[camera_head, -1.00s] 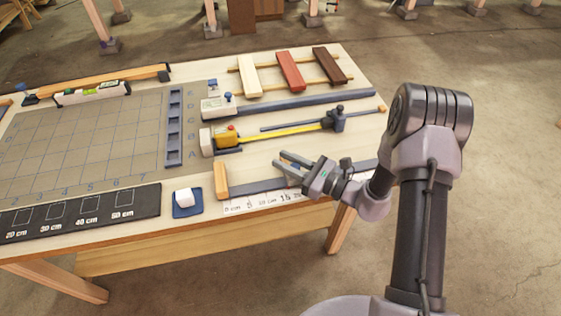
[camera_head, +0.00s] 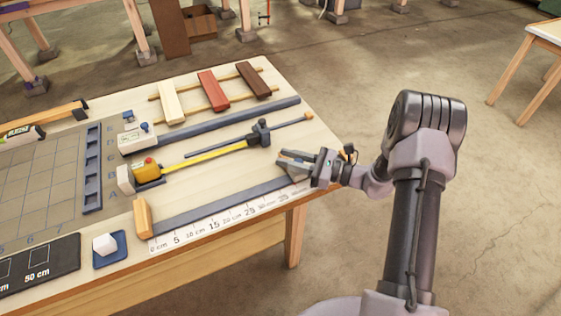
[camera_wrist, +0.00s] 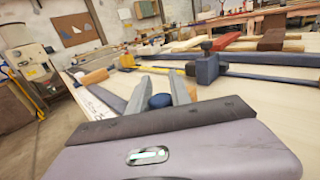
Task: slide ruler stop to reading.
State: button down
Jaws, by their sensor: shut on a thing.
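The ruler (camera_head: 214,226) is a white numbered strip along the table's front edge, with 0 cm at its left end. A dark rail (camera_head: 210,210) runs beside it from a wooden end block (camera_head: 143,218); the block also shows in the wrist view (camera_wrist: 95,77). My gripper (camera_head: 283,162) is over the rail's right part, beyond the 25 mark. In the wrist view its fingers (camera_wrist: 160,88) are shut on a round blue knob (camera_wrist: 160,101), apparently the ruler stop's. The stop's body is hidden behind my gripper, and its exact reading cannot be told.
A yellow tape measure (camera_head: 147,167) with a dark clamp (camera_head: 261,133) lies just behind the rail. White, red and brown slats (camera_head: 212,91) are farther back. The table's right edge is close to my gripper.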

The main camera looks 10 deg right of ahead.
jog(key=shift+d, duration=0.25)
jog(key=c, duration=1.2)
grip_release()
jog(key=shift+o, duration=0.2)
jog(key=p+v, duration=0.3)
jog(key=v, duration=1.4)
jog(key=shift+d+p, duration=0.2)
jog(key=shift+p, duration=0.15)
jog(key=shift+a+r, duration=0.1)
